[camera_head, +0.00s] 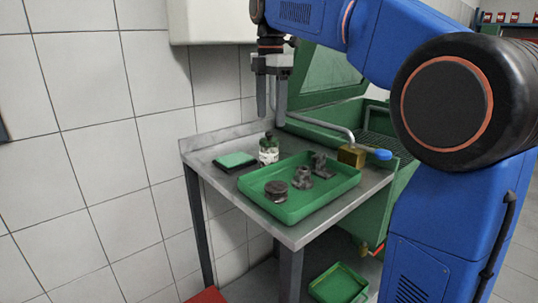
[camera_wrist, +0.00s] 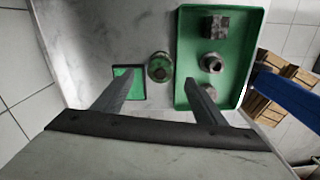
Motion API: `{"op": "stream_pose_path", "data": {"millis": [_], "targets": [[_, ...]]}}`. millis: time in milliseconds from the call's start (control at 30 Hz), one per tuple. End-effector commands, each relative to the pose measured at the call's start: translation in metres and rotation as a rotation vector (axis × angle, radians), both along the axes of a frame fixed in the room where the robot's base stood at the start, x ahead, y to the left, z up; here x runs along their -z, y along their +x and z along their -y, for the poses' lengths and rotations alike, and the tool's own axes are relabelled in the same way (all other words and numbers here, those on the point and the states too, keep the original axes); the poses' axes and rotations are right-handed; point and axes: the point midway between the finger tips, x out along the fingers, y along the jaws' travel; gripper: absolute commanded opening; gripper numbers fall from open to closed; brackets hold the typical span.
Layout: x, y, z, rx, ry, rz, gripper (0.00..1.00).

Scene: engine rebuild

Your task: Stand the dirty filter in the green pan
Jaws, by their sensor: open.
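Two green pans show in the head view: a shallow one on the metal table (camera_head: 335,192) and another low on the floor (camera_head: 338,285). The table pan (camera_wrist: 187,60) holds three dirty grey-brown parts: a round squat one (camera_head: 276,190), a flanged one with a hole (camera_head: 302,177) and a blocky one (camera_head: 322,165). I cannot tell for sure which is the dirty filter. My gripper (camera_head: 270,121) is open and empty, pointing down above a small dark-capped bottle (camera_head: 268,151). In the wrist view the bottle (camera_wrist: 160,67) lies between the fingers, just beyond their tips.
A green pad on a dark base (camera_head: 234,160) lies left of the bottle. A green wash tank (camera_head: 325,75) stands behind. A tiled wall borders the left. The table's front left is clear.

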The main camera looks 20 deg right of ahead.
Motion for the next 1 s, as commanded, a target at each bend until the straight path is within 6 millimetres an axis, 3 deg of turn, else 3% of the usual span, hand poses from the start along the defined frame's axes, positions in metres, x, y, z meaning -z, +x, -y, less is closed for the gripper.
{"op": "stream_pose_path", "data": {"millis": [200,467,733,1000], "targets": [[0.032,-0.001,0.000,0.000,0.000,-0.002,0.65],[0.047,-0.001,-0.001,0.000,0.000,-0.001,0.65],[0.083,-0.003,-0.004,0.001,-0.001,-0.003,0.65],[0.094,-0.003,-0.004,0.001,0.000,-0.001,0.65]]}}
